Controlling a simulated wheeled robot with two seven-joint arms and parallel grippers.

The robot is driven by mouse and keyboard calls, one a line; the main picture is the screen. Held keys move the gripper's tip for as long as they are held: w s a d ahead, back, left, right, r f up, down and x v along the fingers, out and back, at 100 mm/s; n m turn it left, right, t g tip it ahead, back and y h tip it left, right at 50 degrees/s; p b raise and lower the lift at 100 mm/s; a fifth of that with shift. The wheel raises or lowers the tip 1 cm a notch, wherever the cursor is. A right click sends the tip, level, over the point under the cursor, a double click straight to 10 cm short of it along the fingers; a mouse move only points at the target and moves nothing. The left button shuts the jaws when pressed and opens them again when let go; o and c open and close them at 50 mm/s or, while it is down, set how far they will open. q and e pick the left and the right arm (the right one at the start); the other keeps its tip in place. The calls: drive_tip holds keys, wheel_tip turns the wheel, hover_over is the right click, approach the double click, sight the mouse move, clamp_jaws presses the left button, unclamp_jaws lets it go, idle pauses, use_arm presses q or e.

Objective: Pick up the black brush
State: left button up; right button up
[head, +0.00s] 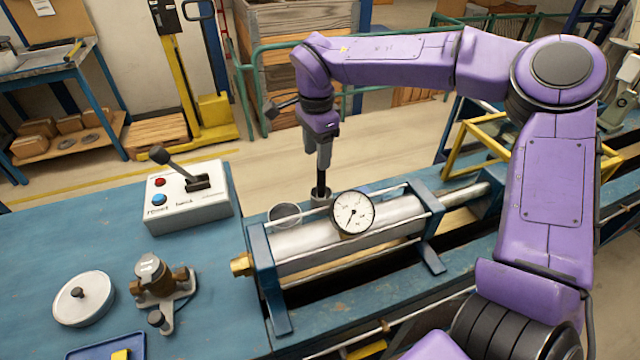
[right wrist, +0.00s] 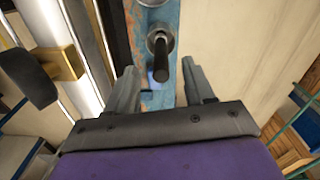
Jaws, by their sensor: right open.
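The black brush shows as a dark upright handle (head: 321,185) behind the steel cylinder. In the right wrist view its handle (right wrist: 160,62) stands in a small round metal cup (right wrist: 153,36); its bristles are not visible. My right gripper (head: 323,158) points straight down right above the handle. In the right wrist view the right gripper (right wrist: 160,78) is open, with one finger on each side of the handle's near end and gaps between. My left gripper is not in view.
The cylinder (head: 290,242) with a pressure gauge (head: 353,212) stands in front of the brush. A clear round dish (head: 284,215) is left of it. A lever control box (head: 188,200), a brass fitting (head: 160,282) and a round lidded disc (head: 83,299) occupy the blue bench's left part.

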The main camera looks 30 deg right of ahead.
sight(321, 175)
drive_tip(key=f+p, duration=0.1)
drive_tip(key=f, duration=0.2)
drive_tip(key=d+f+p, duration=0.1)
drive_tip(key=f, duration=0.1)
drive_tip(key=shift+s+f, duration=0.1)
drive_tip(key=shift+f, duration=0.55)
clamp_jaws()
drive_tip(key=shift+r, duration=0.1)
